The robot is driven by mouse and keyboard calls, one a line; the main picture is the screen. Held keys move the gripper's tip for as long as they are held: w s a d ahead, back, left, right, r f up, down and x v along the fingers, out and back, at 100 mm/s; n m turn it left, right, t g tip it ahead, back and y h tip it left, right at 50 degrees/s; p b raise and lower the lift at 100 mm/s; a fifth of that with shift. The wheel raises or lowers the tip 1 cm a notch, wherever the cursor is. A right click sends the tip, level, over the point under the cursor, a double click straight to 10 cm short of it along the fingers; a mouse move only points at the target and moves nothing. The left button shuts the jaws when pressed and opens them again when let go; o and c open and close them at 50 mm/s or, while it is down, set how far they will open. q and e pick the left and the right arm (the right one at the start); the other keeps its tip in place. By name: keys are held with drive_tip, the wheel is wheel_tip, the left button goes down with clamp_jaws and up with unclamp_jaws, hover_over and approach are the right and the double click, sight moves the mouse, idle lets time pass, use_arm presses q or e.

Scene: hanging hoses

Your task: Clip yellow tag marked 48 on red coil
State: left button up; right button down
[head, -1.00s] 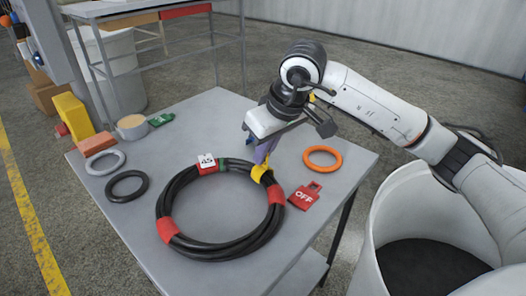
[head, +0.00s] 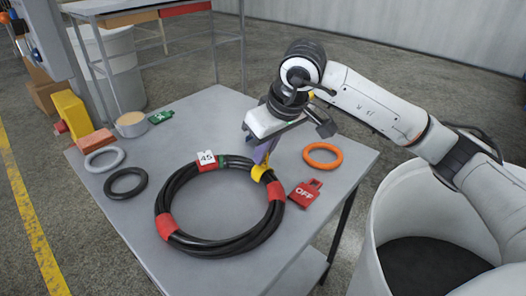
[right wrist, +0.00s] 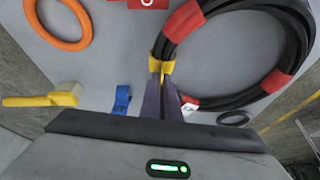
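The coil (head: 180,192) is a black hose ring with red bands, lying flat on the grey table; its bands also show in the right wrist view (right wrist: 184,22). My right gripper (head: 264,166) reaches down to the coil's upper right side. Its purple fingers (right wrist: 162,80) are close together on a yellow tag (head: 260,173), which sits against the hose; the tag also shows in the right wrist view (right wrist: 155,66). No number is readable on it. A white tag marked 45 (head: 206,158) is at the coil's top. My left gripper is out of view.
A red OFF tag (head: 305,193) and an orange ring (head: 322,146) lie right of the coil. Grey (head: 104,150) and black (head: 125,173) rings lie left. A blue piece (right wrist: 121,99) and a yellow-handled thing (right wrist: 40,100) show too. A white bin (head: 385,215) stands right.

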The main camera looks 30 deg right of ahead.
drive_tip(key=shift+f, duration=0.15)
drive_tip(key=c, duration=1.9)
unclamp_jaws()
drive_tip(key=shift+c, duration=0.2)
